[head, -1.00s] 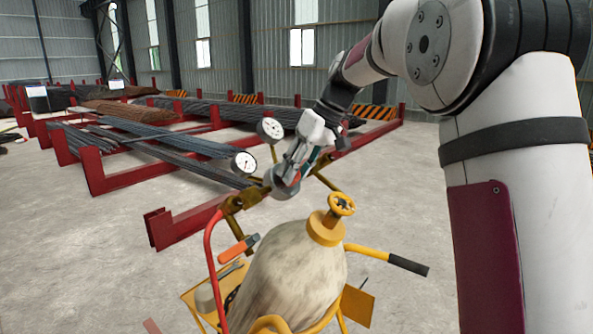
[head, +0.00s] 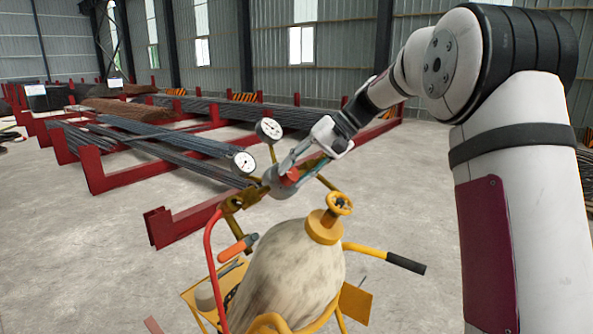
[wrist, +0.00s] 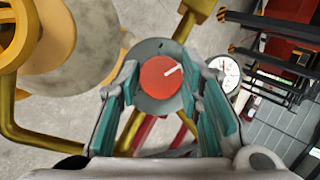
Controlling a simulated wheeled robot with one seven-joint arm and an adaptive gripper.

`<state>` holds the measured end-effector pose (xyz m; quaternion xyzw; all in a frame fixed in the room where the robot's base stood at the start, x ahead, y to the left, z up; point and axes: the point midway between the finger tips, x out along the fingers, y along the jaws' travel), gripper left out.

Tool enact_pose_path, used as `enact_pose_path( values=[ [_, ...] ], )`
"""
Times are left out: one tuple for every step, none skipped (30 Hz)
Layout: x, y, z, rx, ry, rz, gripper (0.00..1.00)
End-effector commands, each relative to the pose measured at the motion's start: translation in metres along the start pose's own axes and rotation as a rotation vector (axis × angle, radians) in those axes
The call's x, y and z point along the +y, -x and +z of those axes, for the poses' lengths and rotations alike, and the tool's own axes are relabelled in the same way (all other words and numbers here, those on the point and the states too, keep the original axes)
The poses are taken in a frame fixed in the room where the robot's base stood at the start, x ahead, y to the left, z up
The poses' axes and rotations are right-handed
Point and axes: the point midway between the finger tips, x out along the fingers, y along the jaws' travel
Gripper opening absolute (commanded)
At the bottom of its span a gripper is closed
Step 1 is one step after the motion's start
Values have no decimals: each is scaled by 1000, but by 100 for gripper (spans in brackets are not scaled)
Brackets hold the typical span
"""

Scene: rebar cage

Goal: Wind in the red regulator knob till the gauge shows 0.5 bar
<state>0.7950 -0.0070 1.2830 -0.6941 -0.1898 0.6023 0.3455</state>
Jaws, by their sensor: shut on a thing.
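The red regulator knob (head: 290,177) sits on a grey round regulator body (head: 278,185) above the yellow cylinder trolley. In the wrist view the round red knob (wrist: 158,84) has a white pointer mark aimed up and to the right. My gripper (head: 298,172) is shut on the knob, with a teal-padded finger on each side of it in the wrist view (wrist: 160,92). Two white dial gauges stand on the regulator, an upper one (head: 269,130) and a lower one (head: 244,162). One gauge (wrist: 225,73) shows in the wrist view; its reading is too small to tell.
A pale gas cylinder (head: 290,275) with a yellow handwheel valve (head: 340,204) stands close below my gripper. The trolley's black handle grip (head: 405,262) sticks out right. Red racks with rebar (head: 120,178) stand behind. The concrete floor at left is clear.

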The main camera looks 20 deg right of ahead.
Motion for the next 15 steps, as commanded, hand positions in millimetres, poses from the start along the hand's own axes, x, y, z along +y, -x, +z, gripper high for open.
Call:
enact_pose_path(
  values=[
    [-1,0,0,2,-9,-8,5],
    [-1,0,0,2,-15,-11,5],
    [-2,0,0,3,-22,-15,5],
    [-2,0,0,3,-25,-17,5],
    [-2,0,0,4,-28,-19,5],
    [-2,0,0,4,-31,-21,5],
    [-2,0,0,4,-33,-22,5],
    [-2,0,0,4,-34,-22,5],
    [-2,0,-1,5,-35,-23,5],
    [-2,0,-1,5,-35,-23,5],
    [-2,0,-1,5,-35,-23,5],
    [-2,0,-1,5,-35,-23,5],
    [-2,0,-1,5,-35,-23,5],
    [-2,0,-1,5,-35,-23,5],
    [-2,0,-1,5,-35,-23,5]
  ],
)
